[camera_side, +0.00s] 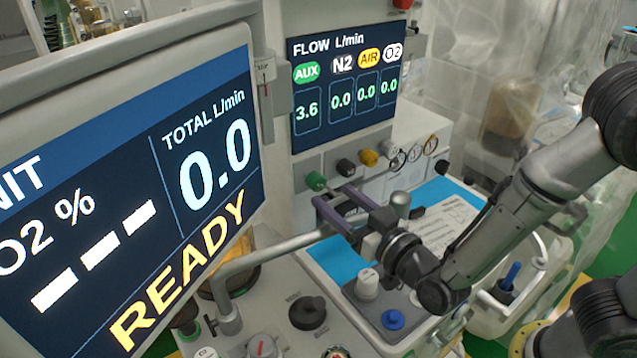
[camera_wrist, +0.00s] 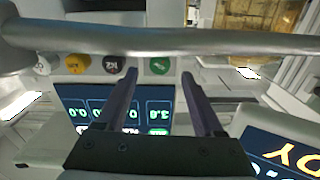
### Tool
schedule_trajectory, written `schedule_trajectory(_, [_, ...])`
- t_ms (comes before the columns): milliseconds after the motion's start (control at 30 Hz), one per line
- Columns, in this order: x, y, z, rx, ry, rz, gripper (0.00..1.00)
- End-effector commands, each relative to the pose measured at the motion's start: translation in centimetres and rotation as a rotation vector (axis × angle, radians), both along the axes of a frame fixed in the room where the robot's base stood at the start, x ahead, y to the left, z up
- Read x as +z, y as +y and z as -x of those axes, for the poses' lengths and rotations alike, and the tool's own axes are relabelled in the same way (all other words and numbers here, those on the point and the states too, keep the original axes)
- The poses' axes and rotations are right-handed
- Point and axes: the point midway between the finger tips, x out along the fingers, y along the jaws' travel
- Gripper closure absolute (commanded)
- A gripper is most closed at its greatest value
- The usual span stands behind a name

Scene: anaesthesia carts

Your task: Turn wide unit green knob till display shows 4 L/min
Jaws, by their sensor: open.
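The wide unit's display (camera_side: 345,85) reads AUX 3.6 under a green label, and N2, AIR and O2 each read 0.0. The green knob (camera_side: 316,181) is on the panel below it, leftmost in a row. My gripper (camera_side: 331,193) is open close to the green knob, with its fingers pointing at the panel. In the wrist view, which is upside down, the green knob (camera_wrist: 159,65) lines up between the two fingertips (camera_wrist: 159,74). I cannot tell whether the fingertips reach around it.
Black (camera_side: 346,167) and yellow (camera_side: 369,157) knobs sit beside the green one. A large screen (camera_side: 130,190) reading READY and TOTAL 0.0 stands at left. A metal rail (camera_side: 275,247) runs near the gripper and crosses the wrist view. A blue mat (camera_side: 340,262) lies below.

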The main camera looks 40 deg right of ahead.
Motion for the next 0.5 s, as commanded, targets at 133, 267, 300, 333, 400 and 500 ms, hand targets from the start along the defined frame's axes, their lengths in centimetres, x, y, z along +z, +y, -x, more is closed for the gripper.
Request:
schedule_trajectory(133, [0.0,-0.1,-2.9,-0.004,0.0,0.001,0.31])
schedule_trajectory(267, [0.0,-0.1,-4.6,-0.002,0.0,0.001,0.31])
schedule_trajectory(300, [-0.1,-0.1,-5.0,-0.002,0.001,0.001,0.31])
schedule_trajectory(333, [-0.1,0.0,-5.3,-0.002,0.001,0.001,0.31])
schedule_trajectory(400, [0.0,0.0,-5.7,0.0,0.001,0.001,0.31])
schedule_trajectory(500, [0.0,0.0,-6.1,0.0,0.001,0.002,0.31])
